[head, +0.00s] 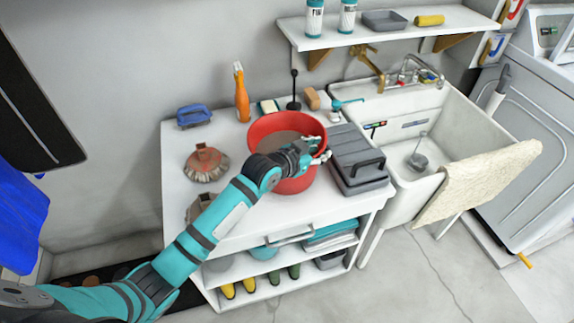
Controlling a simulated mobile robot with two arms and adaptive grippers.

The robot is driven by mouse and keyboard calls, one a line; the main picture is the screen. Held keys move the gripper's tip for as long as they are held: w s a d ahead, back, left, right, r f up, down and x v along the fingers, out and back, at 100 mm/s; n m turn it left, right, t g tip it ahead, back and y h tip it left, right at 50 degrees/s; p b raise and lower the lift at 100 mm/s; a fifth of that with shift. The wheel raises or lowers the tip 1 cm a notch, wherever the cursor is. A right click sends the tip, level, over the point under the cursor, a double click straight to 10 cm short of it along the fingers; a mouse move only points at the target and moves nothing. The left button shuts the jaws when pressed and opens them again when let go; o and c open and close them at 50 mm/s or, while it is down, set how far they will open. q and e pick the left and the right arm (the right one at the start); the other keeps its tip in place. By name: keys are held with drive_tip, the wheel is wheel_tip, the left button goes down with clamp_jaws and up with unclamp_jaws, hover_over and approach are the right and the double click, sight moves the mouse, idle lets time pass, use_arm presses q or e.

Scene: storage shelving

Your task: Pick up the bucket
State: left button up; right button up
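A red bucket (263,129) stands upright on the white counter, with greyish contents or a grey inner bottom showing inside. My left arm reaches in from the lower left and crosses in front of the bucket. My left gripper (321,153) is at the bucket's right, near side, with its fingers by the rim. It hides part of that rim. I cannot tell whether the fingers are around the rim or only beside it, or how far apart they are. My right gripper is not in view.
A grey toolbox (358,165) sits close to the right of the bucket. A brush (206,164), an orange spray bottle (241,95) and a blue brush (194,115) stand left and behind. A sink (463,130) with a towel (478,182) is at right. A wall shelf (375,33) hangs above.

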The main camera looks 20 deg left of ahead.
use_arm(q)
clamp_jaws()
drive_tip(key=shift+r, duration=0.15)
idle(0.4)
